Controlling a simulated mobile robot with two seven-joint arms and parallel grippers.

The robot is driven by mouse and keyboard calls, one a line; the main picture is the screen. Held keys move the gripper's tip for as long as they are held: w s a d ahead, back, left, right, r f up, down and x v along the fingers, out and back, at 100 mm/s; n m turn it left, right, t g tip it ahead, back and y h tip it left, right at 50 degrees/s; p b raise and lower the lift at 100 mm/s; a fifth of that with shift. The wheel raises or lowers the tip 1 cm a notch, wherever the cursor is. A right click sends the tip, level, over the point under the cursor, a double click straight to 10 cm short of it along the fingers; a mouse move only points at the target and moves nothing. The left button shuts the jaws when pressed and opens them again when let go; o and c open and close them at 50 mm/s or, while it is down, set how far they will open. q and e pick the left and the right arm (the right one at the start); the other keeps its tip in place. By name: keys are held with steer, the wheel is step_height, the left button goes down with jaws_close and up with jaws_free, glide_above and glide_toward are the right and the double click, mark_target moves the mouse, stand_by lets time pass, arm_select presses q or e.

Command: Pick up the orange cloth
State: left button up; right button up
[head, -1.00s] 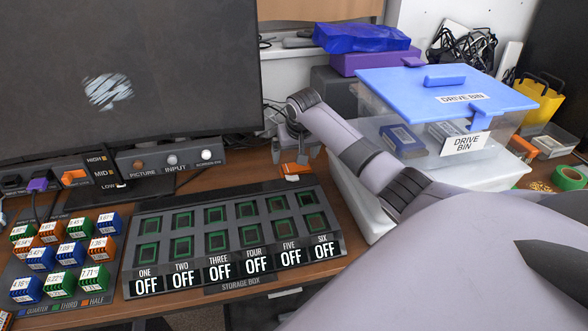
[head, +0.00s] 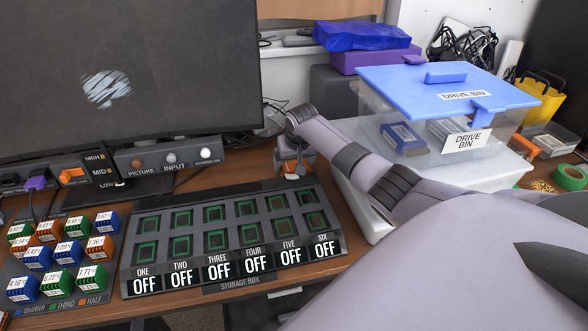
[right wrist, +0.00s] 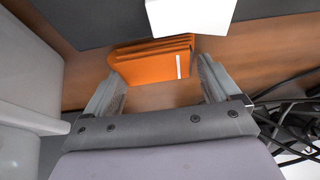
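The orange cloth (right wrist: 150,62) is a folded stack with a small white mark on its front edge. It lies on the brown desk behind the storage box. In the head view the cloth (head: 288,167) is partly hidden by my right gripper (head: 295,166), which points down over it. In the right wrist view my right gripper (right wrist: 160,72) is open, with the cloth between and just beyond its fingertips. Contact with the cloth cannot be made out. My left gripper is not in view. The monitor (head: 180,50) has a pale smudge on its screen.
The storage box (head: 240,282) with its empty slots is in front of the cloth. The clear drive bin (head: 440,135) with a blue lid stands to the right. Coloured blocks (head: 65,250) are at left. A white block (right wrist: 190,15) and black cables (right wrist: 290,110) are near the gripper.

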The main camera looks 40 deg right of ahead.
mark_target(294, 165)
steer(key=shift+r, duration=0.15)
step_height(294, 165, up, 8)
steer(key=shift+w+f+p, duration=0.1)
steer(key=shift+f+p, duration=0.15)
steer(key=shift+p, duration=0.1)
steer(key=s+a, duration=0.3)
steer(key=s, duration=0.2)
steer(key=s+a, duration=0.2)
steer(key=s, duration=0.3)
steer(key=s+a, duration=0.3)
steer(key=s, duration=0.3)
steer(key=shift+a+f+p, duration=0.35)
steer(key=shift+f, duration=0.05)
steer(key=o, duration=0.3)
steer(key=c, duration=0.6)
steer(key=shift+r, duration=0.1)
